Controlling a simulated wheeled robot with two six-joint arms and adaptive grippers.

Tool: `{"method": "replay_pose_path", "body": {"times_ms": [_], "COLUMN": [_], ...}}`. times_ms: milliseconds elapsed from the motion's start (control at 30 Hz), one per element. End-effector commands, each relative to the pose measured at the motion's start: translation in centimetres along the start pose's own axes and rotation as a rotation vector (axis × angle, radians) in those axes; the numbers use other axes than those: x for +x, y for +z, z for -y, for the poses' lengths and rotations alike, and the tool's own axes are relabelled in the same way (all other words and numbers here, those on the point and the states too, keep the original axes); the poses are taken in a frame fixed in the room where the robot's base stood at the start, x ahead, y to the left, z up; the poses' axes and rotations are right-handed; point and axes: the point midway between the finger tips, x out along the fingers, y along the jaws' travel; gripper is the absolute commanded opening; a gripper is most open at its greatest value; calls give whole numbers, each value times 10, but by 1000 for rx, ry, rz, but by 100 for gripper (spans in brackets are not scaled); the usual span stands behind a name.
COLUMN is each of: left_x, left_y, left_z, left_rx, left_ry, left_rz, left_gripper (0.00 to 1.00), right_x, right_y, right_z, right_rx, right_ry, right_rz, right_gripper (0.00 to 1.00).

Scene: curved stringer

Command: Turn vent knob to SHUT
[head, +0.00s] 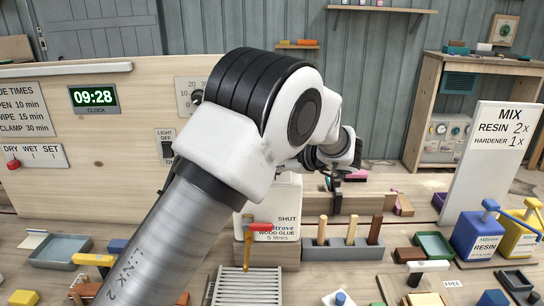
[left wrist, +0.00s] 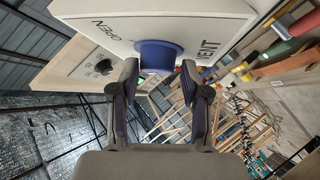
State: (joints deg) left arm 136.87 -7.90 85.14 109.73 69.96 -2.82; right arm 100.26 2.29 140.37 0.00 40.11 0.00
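The blue vent knob (left wrist: 158,54) sits on a white face (left wrist: 220,18) lettered VENT and OPEN in the left wrist view. My left gripper (left wrist: 159,65) is open, with one finger at each side of the knob. I cannot tell whether the fingers touch it. My left arm hides the knob there. My right gripper is not in view.
Small trays and tools crowd the bench. A dark dial (left wrist: 104,67) beside OPEN lettering shows in the left wrist view.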

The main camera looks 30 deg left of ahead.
Motion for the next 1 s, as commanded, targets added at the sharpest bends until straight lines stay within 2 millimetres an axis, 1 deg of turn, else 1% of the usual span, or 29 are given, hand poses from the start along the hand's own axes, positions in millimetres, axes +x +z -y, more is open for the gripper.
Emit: {"method": "replay_pose_path", "body": {"times_ms": [267, 367, 467, 600, 700, 833, 1000], "left_x": [0, -4, -19, -48, -64, -74, -74], "left_y": [0, -1, 0, 0, 1, 1, 1], "left_z": [-1, -2, -2, -2, -2, -1, -1], "left_rx": [-1, -1, -1, -1, -1, 1, 1], "left_ry": [3, 5, 7, 7, 4, 1, 1], "left_rz": [0, 0, 0, -1, 0, 0, 0], "left_gripper": [63, 63, 63, 63, 63, 63, 63], "right_x": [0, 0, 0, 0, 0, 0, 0], "right_y": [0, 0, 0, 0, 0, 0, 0], "right_z": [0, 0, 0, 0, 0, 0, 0], "right_rx": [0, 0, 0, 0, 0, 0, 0], "right_ry": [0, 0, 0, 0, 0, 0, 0], "right_rz": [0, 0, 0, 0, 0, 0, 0], "right_gripper": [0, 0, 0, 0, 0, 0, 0]}}
